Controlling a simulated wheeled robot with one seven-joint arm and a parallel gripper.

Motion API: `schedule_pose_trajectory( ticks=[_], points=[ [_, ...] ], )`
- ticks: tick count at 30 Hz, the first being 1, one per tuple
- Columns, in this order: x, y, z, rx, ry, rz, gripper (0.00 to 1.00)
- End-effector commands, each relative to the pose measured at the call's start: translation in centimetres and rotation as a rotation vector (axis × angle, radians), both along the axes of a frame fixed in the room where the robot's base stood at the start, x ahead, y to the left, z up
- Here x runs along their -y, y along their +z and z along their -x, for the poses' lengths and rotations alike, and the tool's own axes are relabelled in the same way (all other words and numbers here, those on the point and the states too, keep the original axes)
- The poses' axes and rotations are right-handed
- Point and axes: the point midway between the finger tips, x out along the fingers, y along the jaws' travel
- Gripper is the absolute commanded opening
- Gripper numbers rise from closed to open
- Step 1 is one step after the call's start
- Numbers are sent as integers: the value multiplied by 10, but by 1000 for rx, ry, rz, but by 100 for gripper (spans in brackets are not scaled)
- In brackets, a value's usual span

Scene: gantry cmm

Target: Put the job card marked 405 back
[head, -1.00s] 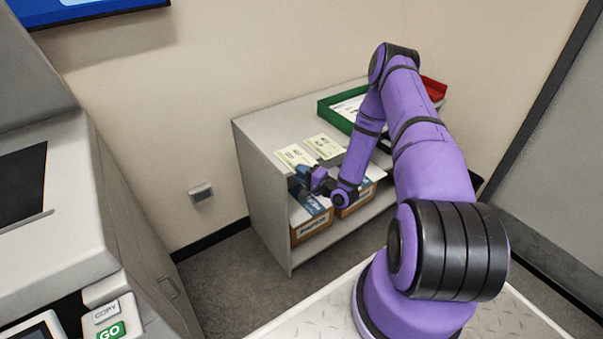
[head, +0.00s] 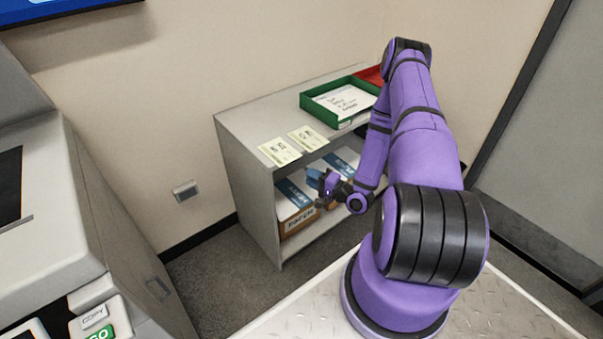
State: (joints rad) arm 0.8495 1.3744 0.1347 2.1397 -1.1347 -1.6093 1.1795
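Two pale yellow cards lie flat side by side on the top of the grey shelf unit, near its front edge: a left card (head: 280,151) and a right card (head: 308,138). Both carry dark print too small to read, so I cannot tell which is marked 405. My gripper (head: 317,187) is in front of the shelf unit, lower than its top and apart from both cards. A small blue part shows at its end. I cannot make out its fingers or whether it holds anything.
The grey shelf unit (head: 243,190) has cardboard boxes (head: 298,219) with blue-and-white contents on its lower shelf, partly behind my gripper. A green tray (head: 310,103) with a printed sheet and a red tray (head: 370,74) stand on top.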

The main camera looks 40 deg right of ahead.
Motion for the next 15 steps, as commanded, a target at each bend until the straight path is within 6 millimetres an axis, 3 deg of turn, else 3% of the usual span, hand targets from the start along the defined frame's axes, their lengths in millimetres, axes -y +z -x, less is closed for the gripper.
schedule_pose_trajectory(
  ticks=[8, 15],
  points=[
    [3, 1, 10, -2, 2, 6, 27],
    [10, 30, -20, -62, 47, 210, 27]
  ],
)
